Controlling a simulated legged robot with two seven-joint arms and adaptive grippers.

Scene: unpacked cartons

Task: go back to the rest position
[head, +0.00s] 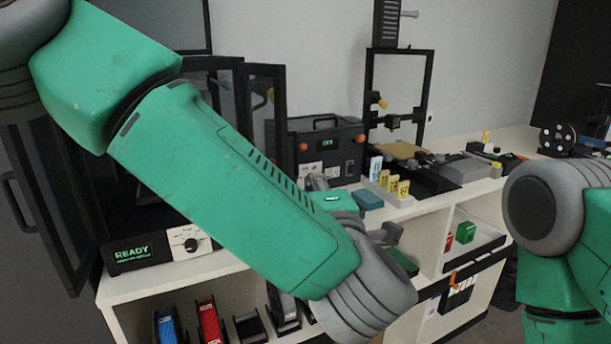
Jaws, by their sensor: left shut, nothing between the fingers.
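My left arm crosses the head view from the upper left down to the middle, in front of the bench. My left gripper (387,234) shows only in part as dark grey pieces beyond the arm's lower end. It is shut and I see nothing held in it. The arm's links hide the rest of it. Part of my right arm stands at the right edge, and its gripper is out of view.
A white bench (180,275) carries a READY panel (147,252), a dark box with a handle (325,150), a printer-like frame (398,100) and yellow tags (393,184). Spools (208,322) stand on the shelf below. A dark open door (50,205) is at left.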

